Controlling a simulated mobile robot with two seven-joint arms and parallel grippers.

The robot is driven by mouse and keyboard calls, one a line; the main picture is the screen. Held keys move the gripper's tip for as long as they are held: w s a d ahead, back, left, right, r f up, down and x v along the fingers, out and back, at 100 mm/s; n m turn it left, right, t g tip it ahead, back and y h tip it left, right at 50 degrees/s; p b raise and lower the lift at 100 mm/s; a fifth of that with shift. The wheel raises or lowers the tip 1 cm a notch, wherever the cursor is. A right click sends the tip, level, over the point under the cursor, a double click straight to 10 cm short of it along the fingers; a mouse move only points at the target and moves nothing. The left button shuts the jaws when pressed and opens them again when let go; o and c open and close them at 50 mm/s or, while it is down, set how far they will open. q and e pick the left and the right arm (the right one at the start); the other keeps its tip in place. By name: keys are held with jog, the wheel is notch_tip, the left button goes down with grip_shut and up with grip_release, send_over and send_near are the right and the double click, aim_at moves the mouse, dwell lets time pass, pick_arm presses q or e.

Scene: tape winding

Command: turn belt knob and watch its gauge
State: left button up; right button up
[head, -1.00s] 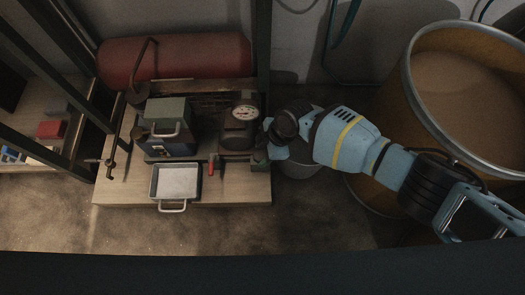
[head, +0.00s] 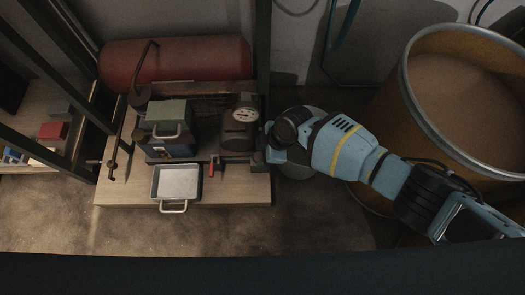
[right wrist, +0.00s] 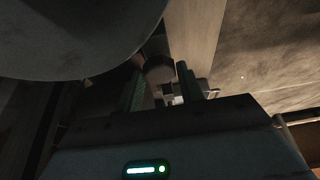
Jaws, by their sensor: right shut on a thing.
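The round white-faced gauge (head: 243,114) sits on top of a dark machine block at the right of the wooden board, and its needle is too small to read. My right gripper (head: 260,157) reaches in from the right, low beside the gauge block. In the right wrist view, its two greenish fingers (right wrist: 162,88) stand on either side of a dark round knob (right wrist: 158,70), and the gripper is shut on it. In the head view the knob is hidden by the gripper. My left gripper is not in view.
A metal tray (head: 176,182) with a handle lies at the board's front. A green-grey box (head: 166,113) stands behind it. A small red-handled tool (head: 212,166) lies beside the tray. A red cylinder (head: 175,60) is at the back, and a large drum (head: 465,100) stands at right.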

jog(key=m+p, duration=0.2)
jog(key=m+t+p, duration=0.1)
jog(key=m+p, duration=0.1)
jog(key=shift+s+a+r+t, duration=0.1)
jog(key=shift+s+r+t, duration=0.1)
jog(key=shift+t, duration=0.1)
jog(key=m+t+h+p, duration=0.1)
jog(key=m+p, duration=0.1)
jog(key=m, duration=0.2)
jog(key=shift+f, duration=0.1)
jog(key=shift+m+t, duration=0.3)
jog(key=shift+m, duration=0.1)
jog(key=o, duration=0.7)
jog(key=shift+s+p, duration=0.1)
jog(key=shift+p, duration=0.2)
